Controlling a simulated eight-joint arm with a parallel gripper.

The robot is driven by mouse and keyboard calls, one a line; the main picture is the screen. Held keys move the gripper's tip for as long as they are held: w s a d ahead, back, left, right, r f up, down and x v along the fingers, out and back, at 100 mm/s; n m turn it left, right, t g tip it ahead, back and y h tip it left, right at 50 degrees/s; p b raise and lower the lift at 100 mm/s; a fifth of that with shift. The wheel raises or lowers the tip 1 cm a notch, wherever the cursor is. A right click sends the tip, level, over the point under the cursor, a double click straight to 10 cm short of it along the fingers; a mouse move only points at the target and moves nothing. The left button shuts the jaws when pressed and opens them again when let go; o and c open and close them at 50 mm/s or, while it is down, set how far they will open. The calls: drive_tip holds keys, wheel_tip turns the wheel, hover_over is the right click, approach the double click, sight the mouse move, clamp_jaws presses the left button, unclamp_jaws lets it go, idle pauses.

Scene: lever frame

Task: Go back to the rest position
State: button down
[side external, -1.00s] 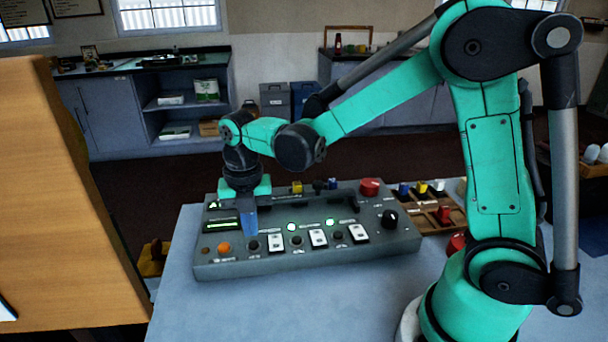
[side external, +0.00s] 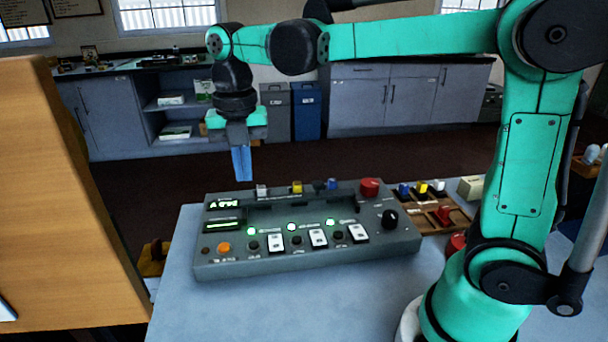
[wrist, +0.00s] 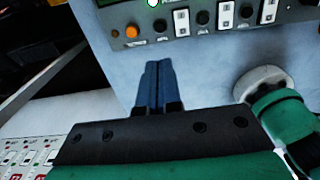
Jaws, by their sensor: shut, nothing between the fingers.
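My gripper (side external: 243,176) is shut and empty. It hangs pointing down in the air above and behind the left part of the grey control panel (side external: 300,265), apart from it. In the wrist view the two blue fingers (wrist: 158,68) are together with nothing between them. The panel also shows at the top of the wrist view (wrist: 222,33). Three green lights glow on it, above white rocker switches (side external: 318,239). A lit green display (side external: 223,204) is at its upper left.
The panel carries an orange button (side external: 224,248), a black knob (side external: 390,219), a red knob (side external: 370,187) and small coloured levers (side external: 296,187) along its back. A brown tray (side external: 432,219) with coloured pieces lies to its right. A wooden cabinet (side external: 60,200) stands at the left. The table front is clear.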

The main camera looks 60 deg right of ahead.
idle(0.4)
drive_tip(key=s+d+f+m+t, duration=0.1)
drive_tip(key=s+f+m+t, duration=0.1)
drive_tip(key=m, duration=1.1)
drive_tip(key=s+d+f+m+t, duration=0.1)
drive_tip(key=s+m+t, duration=0.4)
drive_tip(key=m, duration=0.9)
drive_tip(key=shift+s+d+f, duration=0.2)
drive_tip(key=shift+d+f, duration=0.05)
drive_tip(key=shift+f, duration=0.3)
